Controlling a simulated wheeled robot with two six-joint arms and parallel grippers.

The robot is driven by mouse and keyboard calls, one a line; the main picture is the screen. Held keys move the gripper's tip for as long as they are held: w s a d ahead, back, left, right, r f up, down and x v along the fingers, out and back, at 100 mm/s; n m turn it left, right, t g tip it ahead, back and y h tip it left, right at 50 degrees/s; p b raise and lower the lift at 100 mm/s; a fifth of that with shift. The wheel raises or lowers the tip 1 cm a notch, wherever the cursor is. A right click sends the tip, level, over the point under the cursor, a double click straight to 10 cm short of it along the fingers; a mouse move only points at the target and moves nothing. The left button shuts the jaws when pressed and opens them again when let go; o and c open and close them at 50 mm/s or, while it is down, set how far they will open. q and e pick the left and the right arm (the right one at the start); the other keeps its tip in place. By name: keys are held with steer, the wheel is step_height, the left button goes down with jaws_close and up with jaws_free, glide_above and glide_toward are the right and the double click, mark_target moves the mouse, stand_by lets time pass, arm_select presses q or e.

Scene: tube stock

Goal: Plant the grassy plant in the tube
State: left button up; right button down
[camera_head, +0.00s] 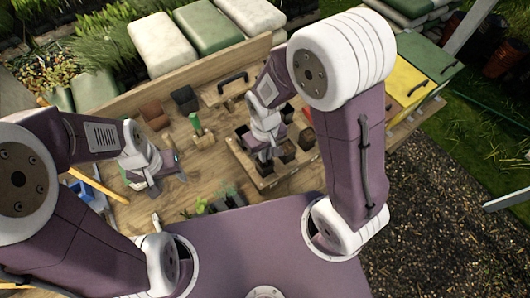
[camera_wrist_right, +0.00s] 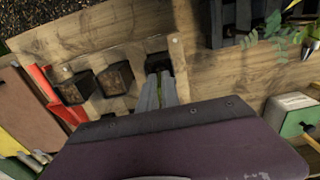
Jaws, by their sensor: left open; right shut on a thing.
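My right gripper (camera_head: 264,158) is low over a wooden tray (camera_head: 267,184) of dark square tubes. In the right wrist view its fingers (camera_wrist_right: 160,90) are nearly together on a thin strip of green, the grassy plant (camera_wrist_right: 159,82), mostly hidden by the fingers. The fingertips are at a dark tube (camera_wrist_right: 157,61) in the tray; whether the plant is inside it I cannot tell. Two soil-filled tubes, one (camera_wrist_right: 115,77) nearer and one (camera_wrist_right: 76,88) farther left, stand beside it. My left gripper (camera_head: 168,181) is open and empty over the table's left part.
Small green plants (camera_head: 201,206) are at the front edge. Yellow and green boxes (camera_head: 405,82) are at the right. Bare wood lies between the grippers.

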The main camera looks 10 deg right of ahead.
steer(key=shift+f, duration=0.4)
stand_by(0.8)
stand_by(0.5)
steer(key=c, duration=1.5)
jaws_free()
steer(key=c, duration=0.5)
steer(key=shift+o, duration=0.2)
steer(key=shift+r, duration=0.1)
